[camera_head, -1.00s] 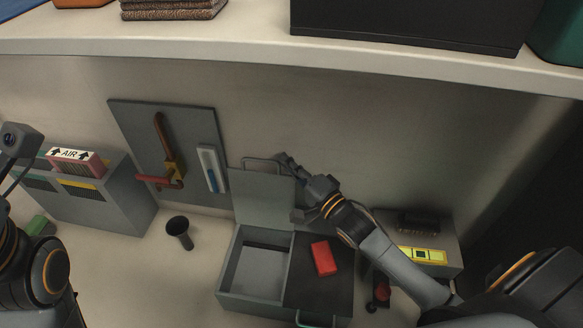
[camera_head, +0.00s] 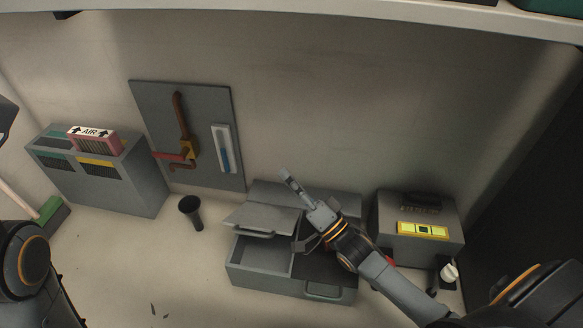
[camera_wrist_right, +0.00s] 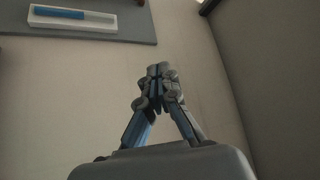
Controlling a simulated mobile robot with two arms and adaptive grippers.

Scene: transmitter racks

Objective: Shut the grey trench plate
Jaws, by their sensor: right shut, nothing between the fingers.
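The grey trench plate (camera_head: 262,218) is a flat lid with a bar handle at its front edge. It stands partly lowered over the left compartment (camera_head: 262,256) of a grey floor box, tilted, with a gap at the front. My right gripper (camera_head: 287,176) is shut and empty, pointing up and left beyond the plate's right side. Its shut fingers also show in the right wrist view (camera_wrist_right: 158,75). My right forearm covers much of the box's right half. My left arm shows at the left edge, its gripper out of view.
A grey unit with a yellow label (camera_head: 422,230) stands right of the box. A dark cup (camera_head: 191,212) stands to its left. A wall panel with pipes (camera_head: 215,105) is behind, and a grey cabinet (camera_head: 140,182) is at the left.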

